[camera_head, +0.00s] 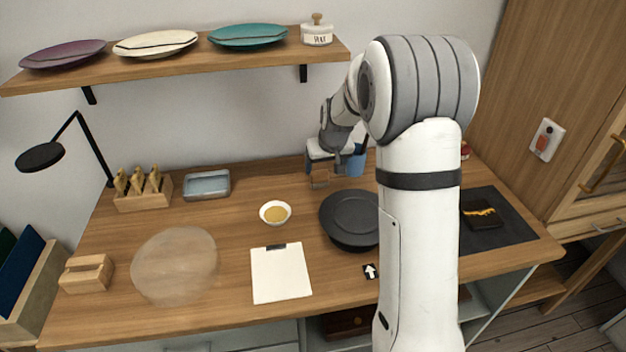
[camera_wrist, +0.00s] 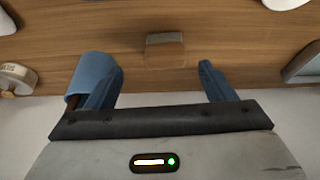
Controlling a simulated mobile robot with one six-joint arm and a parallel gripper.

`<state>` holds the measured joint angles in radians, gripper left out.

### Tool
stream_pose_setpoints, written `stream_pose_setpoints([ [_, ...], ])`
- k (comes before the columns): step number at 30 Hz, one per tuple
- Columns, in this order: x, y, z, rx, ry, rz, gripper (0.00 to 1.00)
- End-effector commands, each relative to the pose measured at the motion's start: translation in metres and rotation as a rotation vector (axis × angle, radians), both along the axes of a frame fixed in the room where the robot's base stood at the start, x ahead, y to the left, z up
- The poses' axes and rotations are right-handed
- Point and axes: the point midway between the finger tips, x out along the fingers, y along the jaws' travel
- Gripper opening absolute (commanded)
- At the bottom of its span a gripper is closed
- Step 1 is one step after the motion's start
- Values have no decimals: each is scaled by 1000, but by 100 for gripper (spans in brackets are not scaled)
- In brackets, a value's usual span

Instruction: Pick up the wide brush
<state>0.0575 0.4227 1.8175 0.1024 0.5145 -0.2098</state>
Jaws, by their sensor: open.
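My gripper (camera_wrist: 161,72) is open, its two blue fingers apart and empty. In the wrist view a small brown block-like thing (camera_wrist: 165,50) lies just beyond the fingertips, between their lines. It may be the wide brush, but I cannot tell for sure. The same brown thing (camera_head: 320,179) shows in the head view on the bench, just below my gripper (camera_head: 325,160). A blue cup (camera_head: 356,165) stands right of it in the head view. In the wrist view the cup (camera_wrist: 87,72) is close beside the left finger, with a dark stick partly visible.
A black turntable (camera_head: 345,220) lies in front of the cup, partly hidden by my arm. A bowl of gold (camera_head: 275,213), a grey tray (camera_head: 207,185), a tool rack (camera_head: 143,190) and a white clipboard (camera_head: 280,273) are farther left. The shelf (camera_head: 190,67) hangs above.

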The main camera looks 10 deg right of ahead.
Motion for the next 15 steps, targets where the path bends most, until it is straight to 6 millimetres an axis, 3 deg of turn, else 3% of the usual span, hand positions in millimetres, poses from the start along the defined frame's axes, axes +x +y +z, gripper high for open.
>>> stream_pose_setpoints([
  [15,25,9,-57,0,3,0,76],
])
